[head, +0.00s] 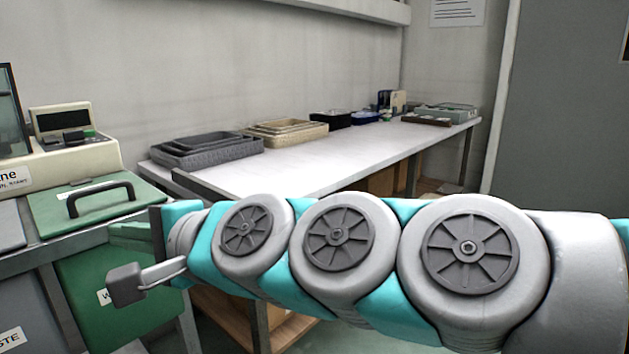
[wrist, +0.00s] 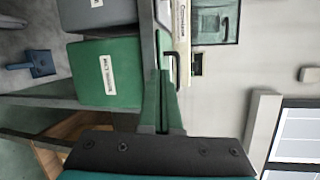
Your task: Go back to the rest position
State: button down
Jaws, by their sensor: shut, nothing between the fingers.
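My gripper (head: 157,235) is at the left end of my arm, which stretches across the lower part of the head view. It is shut and empty, in front of the green lidded bin (head: 122,285).
A long white table (head: 325,160) runs along the back wall. It bears a grey tray stack (head: 210,148), beige trays (head: 290,132) and several other trays farther right. A device with a small screen (head: 62,130) stands behind the green bin. A grey bin (wrist: 95,14) adjoins it.

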jog(key=s+d+f+n+g+h, duration=0.1)
jog(key=d+f+n+h, duration=0.25)
jog(key=d+f, duration=0.65)
jog(key=s+d+f+n+g+h, duration=0.1)
jog(key=d+f+n+g+h, duration=0.15)
jog(key=d+f+h, duration=0.6)
jog(key=s+d+f+g+h, duration=0.1)
jog(key=s+d+f+g, duration=0.1)
jog(key=s+d+f, duration=0.4)
jog(key=s+d+f+n+g+h, duration=0.1)
jog(key=s+d+f+g, duration=0.2)
jog(key=d, duration=1)
jog(key=s+f, duration=0.3)
jog(key=s, duration=0.1)
jog(key=shift+s, duration=0.15)
jog(key=shift+a+f, duration=0.1)
jog(key=shift+a, duration=0.05)
